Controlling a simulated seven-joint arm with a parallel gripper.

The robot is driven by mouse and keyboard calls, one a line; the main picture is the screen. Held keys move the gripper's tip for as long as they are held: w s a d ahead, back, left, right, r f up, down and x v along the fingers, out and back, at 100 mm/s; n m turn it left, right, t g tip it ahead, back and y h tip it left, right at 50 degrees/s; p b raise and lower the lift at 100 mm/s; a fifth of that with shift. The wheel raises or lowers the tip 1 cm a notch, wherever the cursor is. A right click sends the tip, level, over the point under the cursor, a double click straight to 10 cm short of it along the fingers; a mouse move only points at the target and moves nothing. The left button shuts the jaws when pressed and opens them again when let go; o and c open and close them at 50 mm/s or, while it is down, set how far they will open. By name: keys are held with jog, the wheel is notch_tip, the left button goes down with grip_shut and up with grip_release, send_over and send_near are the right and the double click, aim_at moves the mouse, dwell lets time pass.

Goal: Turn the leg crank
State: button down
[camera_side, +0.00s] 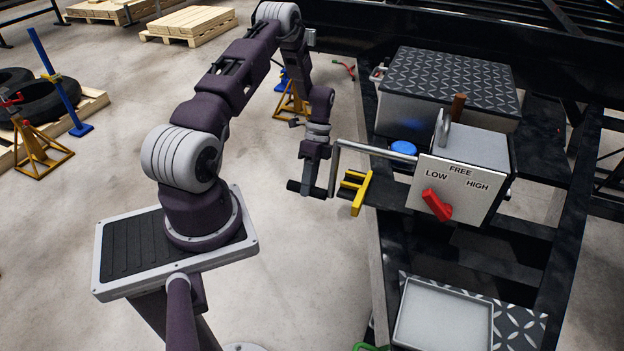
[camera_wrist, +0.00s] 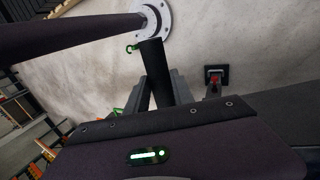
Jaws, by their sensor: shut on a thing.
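The leg crank is a bent silver rod (camera_side: 372,151) that runs left from the grey gearbox (camera_side: 478,150), then turns down to a black handle (camera_side: 295,186). My gripper (camera_side: 309,187) is at this handle, left of the gearbox, and is shut on it. In the wrist view the black handle (camera_wrist: 151,62) stands between the two grey fingers of my gripper (camera_wrist: 160,92). The fingers hide part of the handle. A red selector knob (camera_side: 437,204) on the gearbox face sits below the words LOW, FREE and HIGH, its upper end tilted towards LOW.
A yellow bracket (camera_side: 358,190) sits close to the right of the handle. A toolbox with a tread-plate lid (camera_side: 450,76) and a blue disc (camera_side: 403,148) are behind. A grey tray (camera_side: 443,318) lies in front on the black frame.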

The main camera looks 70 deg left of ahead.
jog(key=s+d+r+g+h, duration=0.6)
jog(key=s+d+r, duration=0.1)
jog(key=r, duration=0.3)
notch_tip(320, 180, up, 8)
jog(key=shift+s+d+r+g+h, duration=0.15)
jog(key=shift+s+r+g+h, duration=0.05)
jog(key=shift+g+h, duration=0.2)
dwell(0.4)
dwell(0.6)
dwell(0.9)
jog(key=c, duration=1.1)
grip_release()
